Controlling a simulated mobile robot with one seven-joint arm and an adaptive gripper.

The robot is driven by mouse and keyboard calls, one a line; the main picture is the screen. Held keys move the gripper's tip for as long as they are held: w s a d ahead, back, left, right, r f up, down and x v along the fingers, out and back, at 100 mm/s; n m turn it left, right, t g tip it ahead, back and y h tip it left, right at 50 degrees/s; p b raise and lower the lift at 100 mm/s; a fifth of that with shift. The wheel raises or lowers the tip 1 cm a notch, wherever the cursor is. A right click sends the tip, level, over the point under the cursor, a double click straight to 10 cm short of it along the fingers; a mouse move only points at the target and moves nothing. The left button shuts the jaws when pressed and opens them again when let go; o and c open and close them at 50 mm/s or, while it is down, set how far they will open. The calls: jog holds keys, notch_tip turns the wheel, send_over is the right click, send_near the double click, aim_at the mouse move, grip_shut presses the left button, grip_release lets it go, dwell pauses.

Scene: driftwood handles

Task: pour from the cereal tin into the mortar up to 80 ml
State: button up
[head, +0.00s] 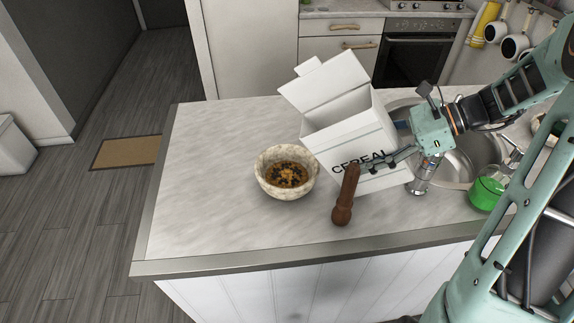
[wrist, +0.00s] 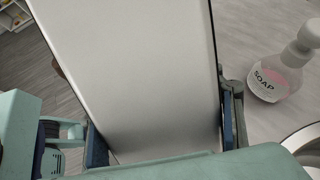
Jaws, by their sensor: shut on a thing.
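The white cereal tin (head: 350,139), marked CEREAL, is tilted to the left with its lid open. My gripper (head: 385,145) is shut on the tin and holds it near the mortar. In the wrist view the tin (wrist: 130,70) fills the space between the two fingers (wrist: 160,135). The mortar (head: 268,186) is a pale speckled bowl standing upright on the counter, just left of the tin's open top. It has brown and orange cereal pieces in it. No pieces are seen in the air. The tin's inside shows no cereal from this angle.
A brown wooden pestle (head: 344,200) stands in front of the tin. A sink (head: 462,168) and a green soap bottle (head: 486,190) are at the right. In the wrist view a soap bottle (wrist: 272,78) stands at the right. The counter (head: 205,190) is clear left of the mortar.

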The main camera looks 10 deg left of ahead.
aim_at(372, 94)
jog(key=shift+d+r+y+p, duration=0.35)
jog(key=shift+r+y, duration=0.3)
jog(key=shift+y, duration=0.15)
notch_tip(372, 94, up, 3)
jog(key=shift+d+f+y+p, duration=0.1)
jog(key=shift+f+y+p, duration=0.1)
jog(key=shift+y+p, duration=0.65)
jog(key=shift+a+r+y+p, duration=0.15)
jog(key=shift+r+y+p, duration=0.3)
jog(key=shift+r+y, duration=0.65)
jog(key=shift+a+r+y+p, duration=0.1)
jog(key=shift+r+y+p, duration=0.35)
jog(key=shift+r+y, duration=0.55)
notch_tip(372, 94, up, 6)
jog(key=shift+f+p, duration=0.15)
jog(key=shift+p, duration=0.95)
jog(key=shift+r, duration=0.4)
